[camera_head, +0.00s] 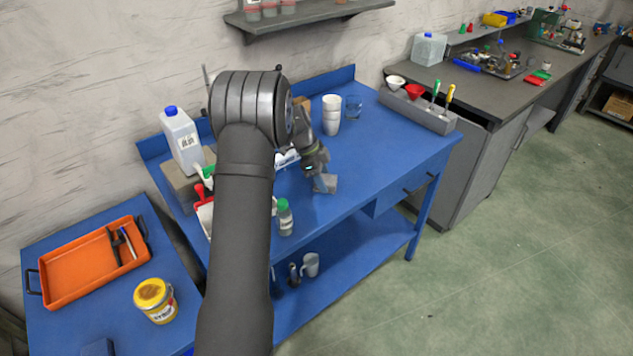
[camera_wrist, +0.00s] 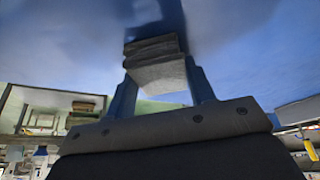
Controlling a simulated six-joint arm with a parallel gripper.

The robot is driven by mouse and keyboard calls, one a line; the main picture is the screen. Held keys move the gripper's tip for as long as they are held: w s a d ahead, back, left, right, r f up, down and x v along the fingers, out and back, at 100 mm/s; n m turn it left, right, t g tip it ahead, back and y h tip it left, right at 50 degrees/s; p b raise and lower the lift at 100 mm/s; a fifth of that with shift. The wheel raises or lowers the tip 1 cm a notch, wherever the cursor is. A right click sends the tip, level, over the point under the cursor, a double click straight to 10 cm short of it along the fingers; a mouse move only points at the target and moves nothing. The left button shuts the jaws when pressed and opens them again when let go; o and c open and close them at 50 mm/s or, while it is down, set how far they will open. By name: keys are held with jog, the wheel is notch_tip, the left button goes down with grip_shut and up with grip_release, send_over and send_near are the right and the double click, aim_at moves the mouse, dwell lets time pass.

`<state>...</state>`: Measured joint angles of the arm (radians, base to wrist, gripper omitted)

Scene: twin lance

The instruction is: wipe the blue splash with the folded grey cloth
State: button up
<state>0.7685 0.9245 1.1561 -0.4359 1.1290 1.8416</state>
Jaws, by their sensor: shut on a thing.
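The folded grey cloth (camera_head: 328,184) is at the blue bench top, right of my arm in the head view. My gripper (camera_head: 318,173) is shut on it, pointing down at the bench. In the wrist view the cloth (camera_wrist: 157,70) sits between the two fingers, its folded layers showing. It is close to the blue surface; I cannot tell if it touches. No blue splash can be made out clearly against the blue bench top. A darker blue patch beyond the cloth in the wrist view may be the splash or a shadow.
Stacked white cups (camera_head: 332,115) and a clear glass (camera_head: 353,107) stand behind the gripper. A green-capped bottle (camera_head: 284,218) stands near the front edge, left of the cloth. A large blue-capped jug (camera_head: 181,140) is at the back left. The bench's right part (camera_head: 400,145) is clear.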

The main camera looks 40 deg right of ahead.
jog(key=shift+a+r, duration=0.1)
jog(key=shift+r, duration=3.95)
